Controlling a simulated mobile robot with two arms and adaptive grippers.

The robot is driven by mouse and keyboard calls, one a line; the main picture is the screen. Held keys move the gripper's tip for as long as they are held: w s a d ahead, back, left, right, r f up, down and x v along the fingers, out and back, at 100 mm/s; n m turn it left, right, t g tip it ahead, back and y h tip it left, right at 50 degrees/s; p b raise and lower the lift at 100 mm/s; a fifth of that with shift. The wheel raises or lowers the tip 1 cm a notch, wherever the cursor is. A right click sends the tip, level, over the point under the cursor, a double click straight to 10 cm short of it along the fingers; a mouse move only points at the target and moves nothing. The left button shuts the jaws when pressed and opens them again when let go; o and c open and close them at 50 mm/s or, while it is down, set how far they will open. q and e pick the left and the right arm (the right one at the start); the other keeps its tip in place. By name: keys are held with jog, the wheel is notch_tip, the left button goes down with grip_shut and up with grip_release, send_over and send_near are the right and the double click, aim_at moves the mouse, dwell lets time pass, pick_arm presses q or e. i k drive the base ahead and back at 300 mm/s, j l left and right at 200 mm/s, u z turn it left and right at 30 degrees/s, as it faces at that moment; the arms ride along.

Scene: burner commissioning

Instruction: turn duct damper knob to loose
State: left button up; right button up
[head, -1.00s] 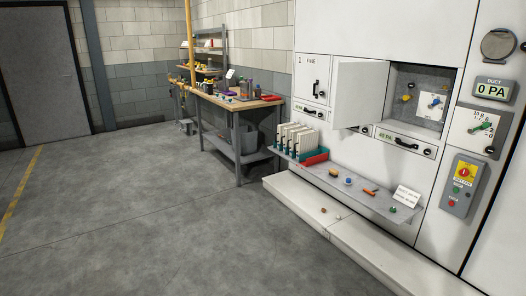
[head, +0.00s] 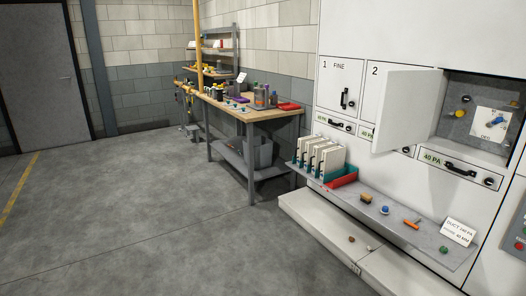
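The duct gauge and the green-pointer dial below it, seen earlier on the right of the cabinet, are outside the head view. A white dial plate with a blue knob (head: 498,121) shows inside the open compartment at the right. I cannot tell whether this is the duct damper knob, and its lettering is too small to read surely. A white card (head: 458,231) on the shelf has a line starting with "DUCT". Neither of my grippers is in view.
The compartment door (head: 404,110) stands open, sticking out from the white cabinet. A grey shelf (head: 400,235) below holds small parts and a red-and-green tray (head: 342,177). A low white step (head: 315,225) runs along the floor. A workbench (head: 250,113) stands further back; the left floor is clear.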

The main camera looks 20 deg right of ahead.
aim_at(507, 144)
jog(key=i+z, duration=0.7)
jog(key=z, duration=0.15)
jog(key=i+j+z, duration=0.1)
jog(key=i+z, duration=0.9)
jog(key=z, duration=0.25)
jog(key=i+j+z, duration=0.35)
jog(key=k+l, duration=0.1)
